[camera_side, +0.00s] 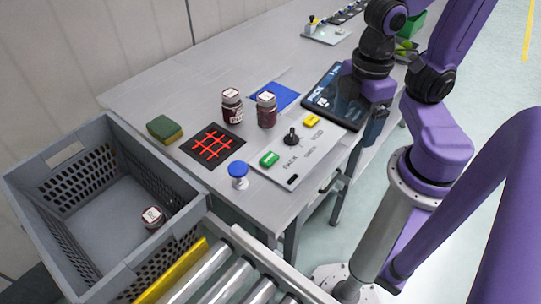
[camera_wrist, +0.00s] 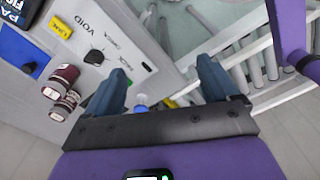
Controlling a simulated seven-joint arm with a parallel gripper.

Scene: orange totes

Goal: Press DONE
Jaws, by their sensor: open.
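A grey control panel (camera_side: 315,150) lies on the table with a green button (camera_side: 269,159), a black knob (camera_side: 292,137) and a yellow button (camera_side: 311,120). In the wrist view the yellow button (camera_wrist: 60,27) is beside the word VOID, and the green button (camera_wrist: 148,66) also shows. I cannot read DONE on anything. My gripper (camera_side: 375,128) is at the table's right edge, beyond the panel, its fingers (camera_wrist: 160,68) open and apart with nothing held.
A black tablet (camera_side: 334,98) lies near my gripper. Two dark red jars (camera_side: 232,106) (camera_side: 267,110), a red-gridded mat (camera_side: 213,147), a sponge (camera_side: 164,129) and a blue square (camera_side: 278,96) are on the table. A grey tote (camera_side: 190,215) holding one jar (camera_side: 152,217) stands front left, beside rollers (camera_side: 225,274).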

